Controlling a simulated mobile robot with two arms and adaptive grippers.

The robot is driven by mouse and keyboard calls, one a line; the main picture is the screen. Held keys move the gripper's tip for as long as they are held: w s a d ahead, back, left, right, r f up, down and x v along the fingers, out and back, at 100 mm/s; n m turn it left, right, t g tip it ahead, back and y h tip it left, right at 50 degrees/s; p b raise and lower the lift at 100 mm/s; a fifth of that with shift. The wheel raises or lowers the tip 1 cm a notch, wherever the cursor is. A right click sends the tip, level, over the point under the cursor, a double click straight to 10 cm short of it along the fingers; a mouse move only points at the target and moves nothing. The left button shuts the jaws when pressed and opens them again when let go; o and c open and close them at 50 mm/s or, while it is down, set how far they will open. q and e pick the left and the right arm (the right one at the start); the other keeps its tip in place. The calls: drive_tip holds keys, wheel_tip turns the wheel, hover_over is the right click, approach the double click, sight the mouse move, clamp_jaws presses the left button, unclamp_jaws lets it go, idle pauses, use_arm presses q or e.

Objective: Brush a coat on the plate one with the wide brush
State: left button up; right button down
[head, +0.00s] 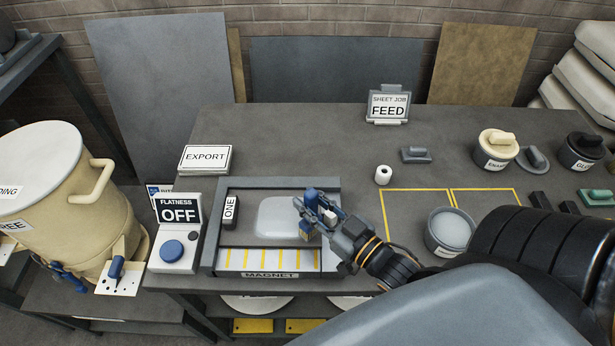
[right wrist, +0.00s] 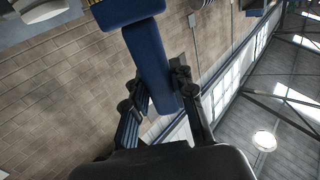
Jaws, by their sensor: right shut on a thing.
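The plate one (head: 262,198) lies flat in a dark frame on the bench, beside a tag reading ONE (head: 230,207). A paler, rounded patch (head: 277,217) shows on its middle and right. My right gripper (head: 318,212) is over the right part of the plate, shut on the blue handle of the wide brush (head: 311,197). The blue handle also fills the middle of the right wrist view (right wrist: 150,65), between the fingers. The fingers hide most of the brush head, so I cannot tell whether it touches the plate. My left gripper is not in view.
An open can (head: 450,230) stands right of the frame, close to my right arm. A FLATNESS OFF box (head: 178,232) with a blue button is left of it. A white roll (head: 383,174), a FEED sign (head: 388,105) and lidded cans stand behind. The bench's back middle is clear.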

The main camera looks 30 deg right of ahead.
idle(0.3)
drive_tip(key=shift+w+d+p, duration=0.2)
drive_tip(key=shift+w+d, duration=0.4)
drive_tip(key=shift+w, duration=0.35)
drive_tip(key=shift+w+d+p, duration=0.2)
drive_tip(key=shift+w+d, duration=0.4)
drive_tip(key=shift+w, duration=0.3)
drive_tip(key=w+a+p, duration=0.1)
drive_tip(key=w+a, duration=0.6)
drive_tip(key=a, duration=0.3)
drive_tip(key=shift+a, duration=0.3)
idle(0.3)
